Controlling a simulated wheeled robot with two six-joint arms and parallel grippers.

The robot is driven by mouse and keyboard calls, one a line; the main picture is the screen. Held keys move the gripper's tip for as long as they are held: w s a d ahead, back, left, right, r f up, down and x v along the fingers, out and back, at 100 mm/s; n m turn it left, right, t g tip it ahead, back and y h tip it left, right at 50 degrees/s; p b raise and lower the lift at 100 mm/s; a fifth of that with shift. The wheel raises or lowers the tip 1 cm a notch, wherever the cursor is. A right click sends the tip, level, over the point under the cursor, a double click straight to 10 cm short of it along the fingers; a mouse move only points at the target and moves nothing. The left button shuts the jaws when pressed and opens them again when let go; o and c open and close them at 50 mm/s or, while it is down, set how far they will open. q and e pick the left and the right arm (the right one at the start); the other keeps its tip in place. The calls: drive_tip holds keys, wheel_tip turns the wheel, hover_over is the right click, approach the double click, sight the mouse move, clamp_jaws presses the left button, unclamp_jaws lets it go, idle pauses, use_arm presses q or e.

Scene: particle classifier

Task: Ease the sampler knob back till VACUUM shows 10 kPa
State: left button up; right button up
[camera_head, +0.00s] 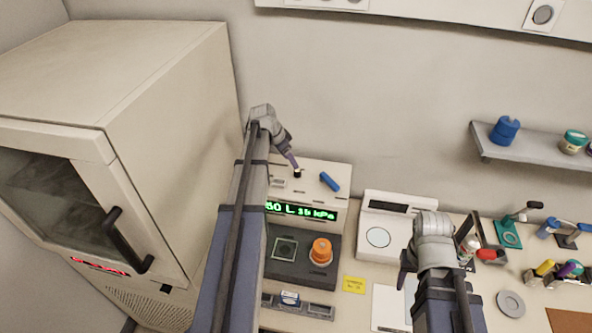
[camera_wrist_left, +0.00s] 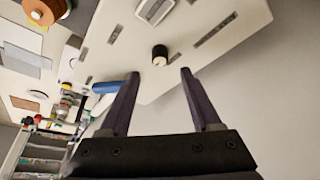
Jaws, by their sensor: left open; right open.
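The sampler (camera_head: 335,180) is a white box with a green lit display (camera_head: 300,211). The display seems to read about 35 kPa, but the digits are blurred. A small black knob (camera_head: 297,174) stands on the sampler's top; it also shows in the left wrist view (camera_wrist_left: 160,55). My left gripper (camera_head: 292,161) is above the knob, open and empty. In the left wrist view its two fingertips (camera_wrist_left: 160,74) lie either side of the knob's line, apart from it. My right gripper (camera_head: 403,275) is open over the bench, far right of the knob.
A blue handle (camera_head: 329,182) sits on the sampler's top, right of the knob. In front are an orange-capped item (camera_head: 321,251) and a dark plate. A large beige cabinet (camera_head: 110,130) stands left. A white scale-like device (camera_head: 385,228) and small tools stand right.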

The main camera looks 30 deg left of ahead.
sight(297, 173)
use_arm(q)
drive_tip(key=b+x, duration=0.6)
drive_tip(key=x, duration=0.1)
drive_tip(key=shift+f, duration=0.2)
drive_tip(key=shift+r, duration=0.1)
clamp_jaws()
idle(0.4)
